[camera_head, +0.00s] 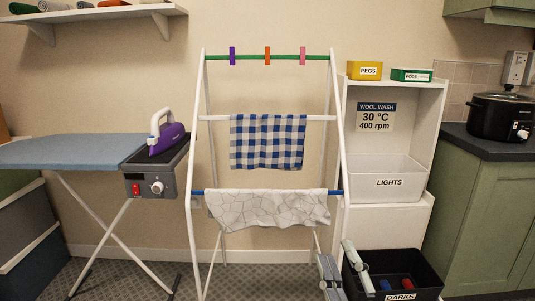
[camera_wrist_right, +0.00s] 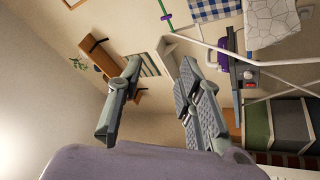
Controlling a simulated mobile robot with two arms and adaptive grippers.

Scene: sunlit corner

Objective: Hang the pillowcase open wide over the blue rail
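The pillowcase (camera_head: 268,208), pale grey with a crackled line pattern, lies over the blue rail (camera_head: 198,192) at the front of a white drying rack. It is spread across most of the rail, with short bare blue ends on both sides. Its lower edge is uneven; its far side is hidden. It also shows in the right wrist view (camera_wrist_right: 270,22). My right gripper (camera_head: 343,268) is open and empty, below and right of the pillowcase, in front of the black crate. Its parted fingers fill the middle of the right wrist view (camera_wrist_right: 160,100). My left gripper is not in view.
A blue checked cloth (camera_head: 268,142) hangs on the white rail behind; the green top rail (camera_head: 285,57) carries coloured pegs. An ironing board (camera_head: 65,150) with a purple iron (camera_head: 168,137) stands left. The DARKS crate (camera_head: 425,275) and shelf unit (camera_head: 395,213) stand right.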

